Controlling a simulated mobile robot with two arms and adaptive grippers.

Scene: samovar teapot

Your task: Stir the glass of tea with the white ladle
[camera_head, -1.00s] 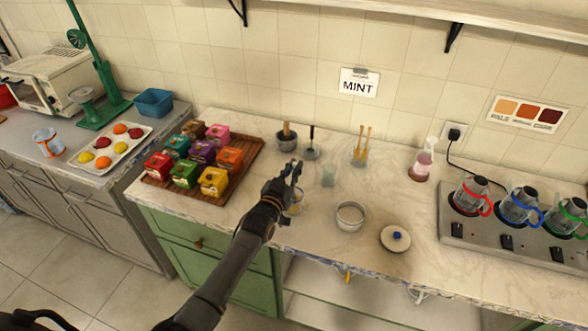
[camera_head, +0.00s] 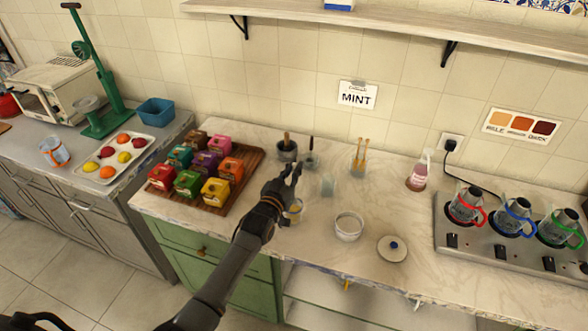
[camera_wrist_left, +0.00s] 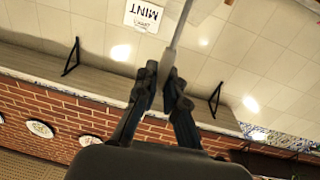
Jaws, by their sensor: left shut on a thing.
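My left gripper (camera_head: 293,172) is above the counter, its fingers raised over a small glass of amber tea (camera_head: 295,210). My forearm partly hides that glass. In the left wrist view my left gripper (camera_wrist_left: 165,88) is shut on a thin pale handle, which looks like the white ladle (camera_wrist_left: 178,35). The ladle runs out of the picture at the top, so its bowl is not clearly seen. In the head view the ladle is too small to make out, and I cannot tell whether it is in the glass. My right gripper is not in view.
A pale empty-looking glass (camera_head: 327,184) stands just right of the gripper. A metal pot (camera_head: 349,227) and its lid (camera_head: 392,248) are farther right. A wooden tray (camera_head: 238,190) of colourful boxes is at the left. A mortar (camera_head: 287,152) and kettles on a stove (camera_head: 450,240) stand behind and right.

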